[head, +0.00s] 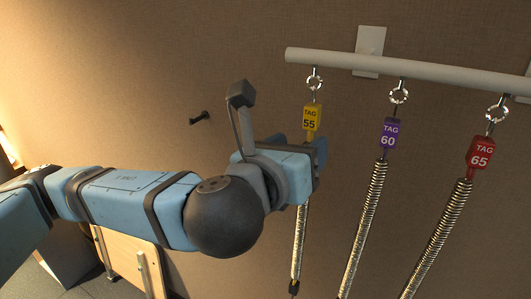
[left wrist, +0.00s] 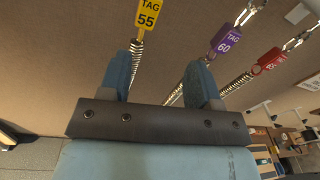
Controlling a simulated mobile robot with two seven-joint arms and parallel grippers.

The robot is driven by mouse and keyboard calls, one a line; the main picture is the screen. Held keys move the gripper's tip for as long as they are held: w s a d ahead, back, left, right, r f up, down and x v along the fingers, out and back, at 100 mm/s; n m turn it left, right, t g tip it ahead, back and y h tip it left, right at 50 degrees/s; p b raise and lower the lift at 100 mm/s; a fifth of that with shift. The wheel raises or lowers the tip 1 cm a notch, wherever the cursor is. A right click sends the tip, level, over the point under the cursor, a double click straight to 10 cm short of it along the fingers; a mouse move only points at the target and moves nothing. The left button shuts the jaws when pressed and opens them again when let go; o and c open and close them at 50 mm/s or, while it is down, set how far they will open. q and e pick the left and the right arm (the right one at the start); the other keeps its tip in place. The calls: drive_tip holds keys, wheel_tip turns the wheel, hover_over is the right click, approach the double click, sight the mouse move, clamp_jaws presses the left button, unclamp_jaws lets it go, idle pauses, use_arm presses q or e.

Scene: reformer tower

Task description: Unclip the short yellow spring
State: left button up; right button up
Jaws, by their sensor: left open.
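The yellow-tagged spring (head: 300,235) hangs from a ring on the pale rail, under its yellow TAG 55 (head: 311,118). My left gripper (head: 318,150) is beside the spring's upper end, just below the tag, and covers part of it. In the left wrist view the gripper (left wrist: 160,72) has its two blue fingers apart with nothing held between them. There, the yellow tag (left wrist: 148,14) and the coils below it line up near the left finger, which hides the lower coils. I cannot tell whether finger and spring touch. My right gripper is out of view.
The purple TAG 60 (head: 389,134) and red TAG 65 (head: 481,153) springs hang to the right. The pale rail (head: 425,72) runs above on a wall bracket (head: 369,50). A dark wall peg (head: 199,118) sticks out at left. A wooden panel (head: 125,262) stands below my arm.

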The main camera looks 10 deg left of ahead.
sight(310, 114)
use_arm(q)
drive_tip(key=shift+m+t+y, duration=0.5)
drive_tip(key=shift+m, duration=0.1)
drive_tip(key=p+x, duration=0.1)
drive_tip(key=x, duration=0.2)
drive_tip(key=a+r+p+x, duration=0.1)
drive_tip(key=x, duration=0.3)
drive_tip(key=p+x, duration=0.1)
drive_tip(key=x, duration=0.2)
drive_tip(key=shift+w+a+r, duration=0.1)
drive_tip(key=shift+w+r, duration=0.25)
drive_tip(key=shift+w, duration=0.2)
drive_tip(key=shift+x, duration=0.8)
clamp_jaws()
